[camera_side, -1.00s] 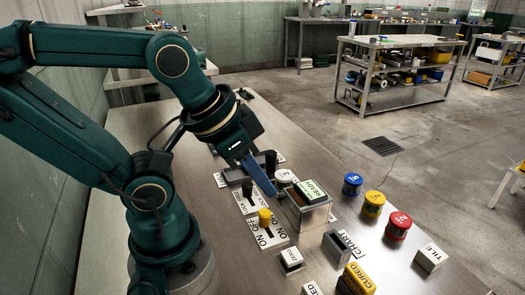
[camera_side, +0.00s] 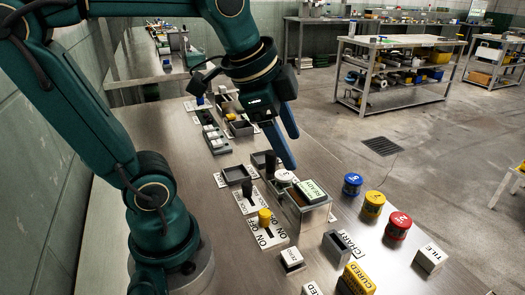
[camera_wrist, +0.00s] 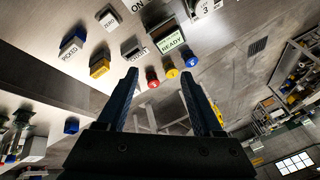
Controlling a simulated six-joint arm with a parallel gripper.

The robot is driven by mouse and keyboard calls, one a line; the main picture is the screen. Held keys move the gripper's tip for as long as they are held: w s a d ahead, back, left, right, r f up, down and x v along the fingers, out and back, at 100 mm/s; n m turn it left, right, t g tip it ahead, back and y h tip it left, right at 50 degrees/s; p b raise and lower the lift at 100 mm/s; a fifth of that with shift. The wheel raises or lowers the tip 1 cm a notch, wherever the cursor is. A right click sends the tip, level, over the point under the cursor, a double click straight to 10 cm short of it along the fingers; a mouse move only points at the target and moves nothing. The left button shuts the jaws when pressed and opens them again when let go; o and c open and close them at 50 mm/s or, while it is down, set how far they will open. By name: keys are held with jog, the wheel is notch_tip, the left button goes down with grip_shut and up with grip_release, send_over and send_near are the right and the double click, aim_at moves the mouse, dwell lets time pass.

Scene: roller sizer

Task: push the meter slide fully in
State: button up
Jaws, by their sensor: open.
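A metal machine box (camera_side: 305,215) with a lit READY panel (camera_side: 311,191) stands on the bench. Beside it are a white round knob (camera_side: 284,176), a dark upright post (camera_side: 271,163) and a black lever (camera_side: 247,189) on a white label plate. I cannot tell for sure which part is the meter slide, or how far in it is. My gripper (camera_side: 291,150) is open and empty, with its blue fingers above and behind the machine's post. In the wrist view, the open fingers (camera_wrist: 158,72) are apart with nothing between them; the READY panel (camera_wrist: 171,40) shows beyond.
A yellow knob (camera_side: 264,217) stands on an ON/OFF plate. A ZERO block (camera_side: 291,260), dark chart holder (camera_side: 337,247), CURED block (camera_side: 356,279) and TILE block (camera_side: 430,258) are nearer. Dark trays (camera_side: 240,127) lie behind.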

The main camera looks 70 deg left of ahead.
jog(key=w+a+m+g, duration=0.2)
jog(key=w+a+m, duration=0.1)
jog(key=w+a, duration=0.3)
jog(key=g, duration=0.2)
send_near(271, 152)
jog(key=w+d+f, duration=0.1)
jog(key=w+d, duration=0.2)
jog(key=shift+n+g+h, duration=0.3)
jog(key=shift+n+g, duration=0.2)
jog(key=shift+g, duration=0.1)
jog(key=a+f, duration=0.1)
jog(key=s+a+f, duration=0.1)
jog(key=f, duration=0.1)
jog(key=s+a+f, duration=0.1)
jog(key=shift+f, duration=0.25)
jog(key=shift+s+a+f, duration=0.1)
jog(key=shift+a+f, duration=0.1)
jog(key=shift+f, duration=2.4)
grip_shut()
jog(key=shift+r, duration=0.1)
